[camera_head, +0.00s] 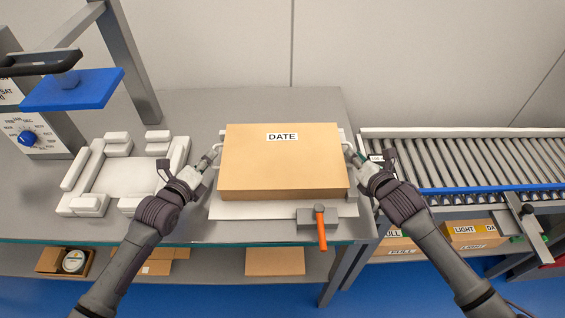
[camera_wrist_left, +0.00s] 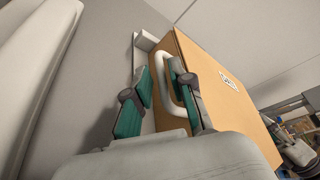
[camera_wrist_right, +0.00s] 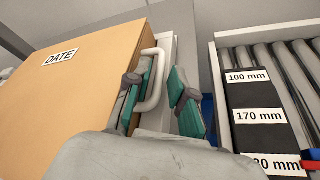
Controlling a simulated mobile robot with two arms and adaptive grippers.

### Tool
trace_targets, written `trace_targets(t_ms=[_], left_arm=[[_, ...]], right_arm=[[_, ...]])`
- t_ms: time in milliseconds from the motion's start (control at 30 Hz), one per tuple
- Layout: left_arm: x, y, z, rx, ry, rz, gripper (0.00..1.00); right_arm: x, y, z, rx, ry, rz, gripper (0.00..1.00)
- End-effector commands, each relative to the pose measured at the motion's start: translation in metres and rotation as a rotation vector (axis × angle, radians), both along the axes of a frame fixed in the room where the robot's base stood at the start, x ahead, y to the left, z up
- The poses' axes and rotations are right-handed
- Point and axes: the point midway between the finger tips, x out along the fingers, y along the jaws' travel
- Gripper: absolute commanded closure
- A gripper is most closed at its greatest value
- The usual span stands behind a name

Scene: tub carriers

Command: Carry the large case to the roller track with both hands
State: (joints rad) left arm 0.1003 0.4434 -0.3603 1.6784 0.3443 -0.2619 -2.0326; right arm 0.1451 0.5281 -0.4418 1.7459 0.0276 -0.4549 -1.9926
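The large case is a brown box (camera_head: 283,165) with a DATE label, standing on the grey bench (camera_head: 310,103). A white handle sits on each short side. My left gripper (camera_head: 211,157) is at the left side; in the left wrist view its fingers stand apart on either side of the left handle (camera_wrist_left: 163,80). My right gripper (camera_head: 356,160) is at the right side; in the right wrist view its spread fingers straddle the right handle (camera_wrist_right: 157,82). I see no firm closure on either handle. The roller track (camera_head: 480,165) lies to the right.
A white padded fixture (camera_head: 130,175) and a blue-plated machine (camera_head: 72,90) stand left. A marked black gauge (camera_wrist_right: 262,125) lies by the track. Boxes labelled LIGHT (camera_head: 472,233) sit below.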

Motion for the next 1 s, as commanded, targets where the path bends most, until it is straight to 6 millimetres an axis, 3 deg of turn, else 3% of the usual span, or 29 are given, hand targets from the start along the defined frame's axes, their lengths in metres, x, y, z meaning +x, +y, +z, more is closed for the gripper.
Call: trace_targets(t_ms=[167, 467, 633, 1000], left_arm=[[0.0123, -0.0046, -0.0024, -0.001, 0.0, 0.0, 0.77], [0.0137, -0.0051, -0.0032, 0.0, 0.0, 0.0, 0.77], [0.0137, -0.005, -0.0031, 0.0, 0.0, 0.0, 1.0], [0.0135, -0.0048, -0.0033, 0.001, 0.0, 0.0, 1.0]], right_arm=[[0.0119, 0.0032, -0.0045, 0.001, 0.002, -0.001, 0.77], [0.0136, 0.0039, -0.0049, 0.0, 0.0, 0.001, 0.77], [0.0134, 0.0038, -0.005, 0.001, 0.001, 0.0, 1.0], [0.0134, 0.0035, -0.0051, 0.0, 0.001, 0.001, 1.0]])
